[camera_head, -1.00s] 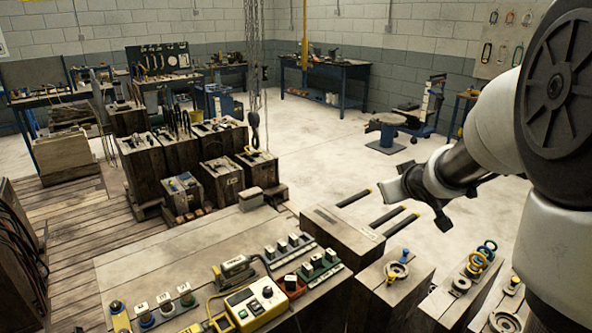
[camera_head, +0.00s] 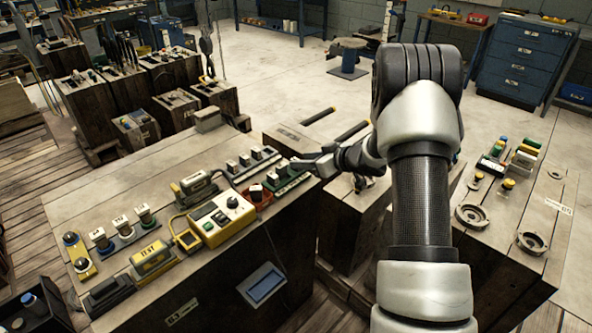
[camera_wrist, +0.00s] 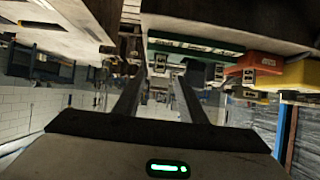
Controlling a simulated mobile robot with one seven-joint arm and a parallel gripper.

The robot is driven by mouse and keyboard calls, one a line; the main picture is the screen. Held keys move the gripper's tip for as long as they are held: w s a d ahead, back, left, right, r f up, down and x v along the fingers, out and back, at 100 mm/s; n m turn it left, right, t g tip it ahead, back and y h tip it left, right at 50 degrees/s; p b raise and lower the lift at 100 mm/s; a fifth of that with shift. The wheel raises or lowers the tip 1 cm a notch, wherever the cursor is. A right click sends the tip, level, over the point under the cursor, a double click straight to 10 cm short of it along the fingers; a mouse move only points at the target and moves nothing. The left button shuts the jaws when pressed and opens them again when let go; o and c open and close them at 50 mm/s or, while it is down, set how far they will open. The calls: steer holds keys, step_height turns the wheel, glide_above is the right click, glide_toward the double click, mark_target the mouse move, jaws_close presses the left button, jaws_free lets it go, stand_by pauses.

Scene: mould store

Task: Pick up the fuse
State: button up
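I cannot tell for certain which part is the fuse. Small dark blocks with pale tops stand on the bench (camera_head: 150,200): one (camera_head: 255,191) in a red tray (camera_head: 262,203), and others (camera_head: 272,179) on a green strip (camera_head: 294,184). My gripper (camera_head: 297,167) is at the right end of the green strip, reaching in from the right. In the wrist view my gripper (camera_wrist: 160,82) has its two fingers apart with nothing seen held between them. The green strip (camera_wrist: 195,48) and the red tray (camera_wrist: 262,60) appear upside down beyond the fingers.
A yellow control box (camera_head: 222,222) with a black knob stands left of the red tray. A grey strip (camera_head: 232,175) with several blocks lies behind. Another wooden block (camera_head: 510,210) with metal rings stands at right. A blue drawer cabinet (camera_head: 525,60) is at the back.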

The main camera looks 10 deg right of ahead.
steer(key=x, duration=0.3)
steer(key=shift+w+b, duration=0.1)
steer(key=shift+b, duration=0.2)
steer(key=shift+b+x, duration=0.95)
steer(key=shift+x, duration=1.75)
steer(key=shift+d, duration=0.1)
jaws_close()
